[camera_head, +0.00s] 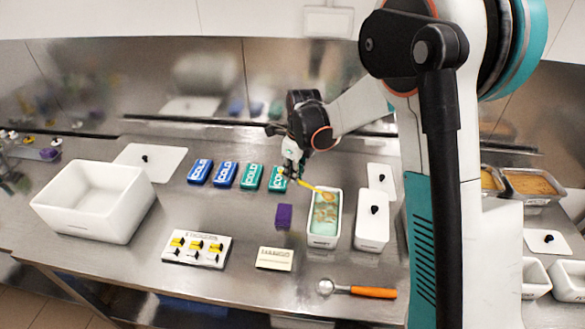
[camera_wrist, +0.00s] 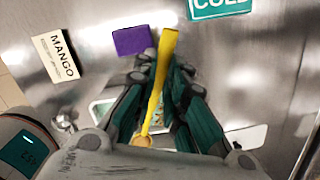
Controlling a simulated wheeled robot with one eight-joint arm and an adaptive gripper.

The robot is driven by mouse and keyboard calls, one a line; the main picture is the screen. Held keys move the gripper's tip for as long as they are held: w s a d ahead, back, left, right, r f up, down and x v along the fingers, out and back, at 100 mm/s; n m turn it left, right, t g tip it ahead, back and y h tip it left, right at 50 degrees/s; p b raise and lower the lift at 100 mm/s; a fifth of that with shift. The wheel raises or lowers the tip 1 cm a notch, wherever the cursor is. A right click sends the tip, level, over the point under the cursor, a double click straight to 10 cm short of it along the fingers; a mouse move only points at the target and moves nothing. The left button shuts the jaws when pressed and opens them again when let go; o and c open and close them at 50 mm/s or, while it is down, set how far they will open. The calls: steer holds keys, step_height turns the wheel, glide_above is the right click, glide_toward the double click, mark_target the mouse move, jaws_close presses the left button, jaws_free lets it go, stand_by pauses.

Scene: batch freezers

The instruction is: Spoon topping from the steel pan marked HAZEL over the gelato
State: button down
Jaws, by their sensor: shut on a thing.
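My gripper (camera_head: 290,174) is shut on a yellow spoon (camera_head: 310,187), whose handle stands between the fingers in the wrist view (camera_wrist: 160,80). The spoon slants down to the right. Its bowl end is over the white gelato tub (camera_head: 310,238). The gelato (camera_head: 324,222) is pale green with tan patches near its far end. I cannot tell whether the spoon touches it or carries topping. Two steel pans (camera_head: 545,200) with tan-orange filling stand at the far right, partly behind my arm. No HAZEL label is readable. My fingers hide most of the tub in the wrist view.
Left of the tub lie a purple block (camera_head: 284,216), a label card (camera_head: 275,258) and several COLD packs (camera_head: 225,175). A lidded white tub (camera_head: 371,232) stands close right. A scoop with an orange handle (camera_head: 373,292) lies in front. A large white bin (camera_head: 70,215) stands left.

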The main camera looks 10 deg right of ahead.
steer(key=shift+f, duration=0.55)
steer(key=shift+s+d+r+t+y+p, duration=0.2)
steer(key=shift+s+d+r+t+y, duration=0.1)
steer(key=shift+r+t+y, duration=0.15)
steer(key=shift+s+d+r+t+y+p, duration=0.2)
steer(key=shift+d+r+t+y, duration=0.15)
steer(key=shift+r+y, duration=0.1)
steer(key=shift+s+d+r+t+y+p, duration=0.15)
steer(key=shift+r+t+y, duration=0.2)
steer(key=shift+r, duration=0.1)
steer(key=shift+s+d+r+t+y+p, duration=0.15)
steer(key=shift+r+t+y, duration=0.1)
steer(key=shift+r+y, duration=0.15)
steer(key=s+d+r+t+y+b, duration=0.1)
steer(key=y+b, duration=0.1)
steer(key=s+d+r+t+y+b, duration=0.1)
steer(key=d+t+b, duration=0.1)
steer(key=shift+s+d+r+y, duration=0.1)
steer(key=shift+s+r+y, duration=0.25)
steer(key=shift+s+r, duration=0.05)
steer(key=s+d+t+y+b, duration=0.1)
steer(key=b, duration=0.1)
steer(key=s+d+t+y+b, duration=0.1)
steer(key=b, duration=0.2)
steer(key=shift+s+d+r+t, duration=0.2)
steer(key=shift+d+r+t, duration=0.1)
steer(key=shift+r+t, duration=0.1)
steer(key=shift+s+d+r+y+b, duration=0.2)
steer(key=shift+d+r+y+b, duration=0.1)
steer(key=shift+y+b, duration=0.2)
